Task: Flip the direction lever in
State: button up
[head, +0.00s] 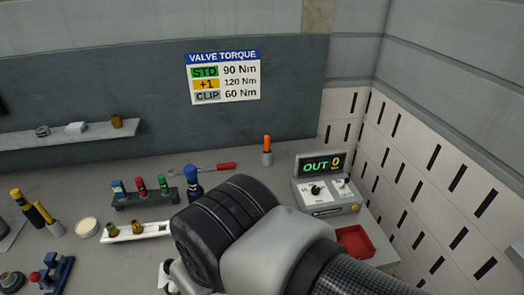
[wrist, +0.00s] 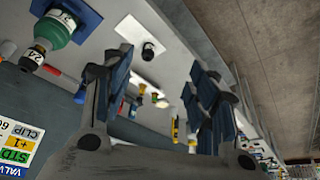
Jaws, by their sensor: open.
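A grey control box (head: 328,195) stands on the bench at the right in the head view. Its screen (head: 321,165) reads "OUT 0" in green and orange. Its sloped face has a round black knob (head: 315,189) and a small pale lever (head: 343,183) at the upper right, too small to tell its exact tilt. My gripper (wrist: 158,70) is open and empty in the wrist view, its two dark fingers wide apart. In the head view my arm's dark wrist hides it, to the left of the box. The box does not show clearly in the wrist view.
A red tray (head: 354,241) lies in front of the box, partly behind my arm. A rack of colored bottles (head: 142,197) stands left. A slotted wall (head: 430,190) bounds the right.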

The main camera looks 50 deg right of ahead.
aim_at(346, 179)
jog(key=l+z, duration=0.15)
jog(key=z, duration=2.1)
jog(key=i+j+z, duration=0.2)
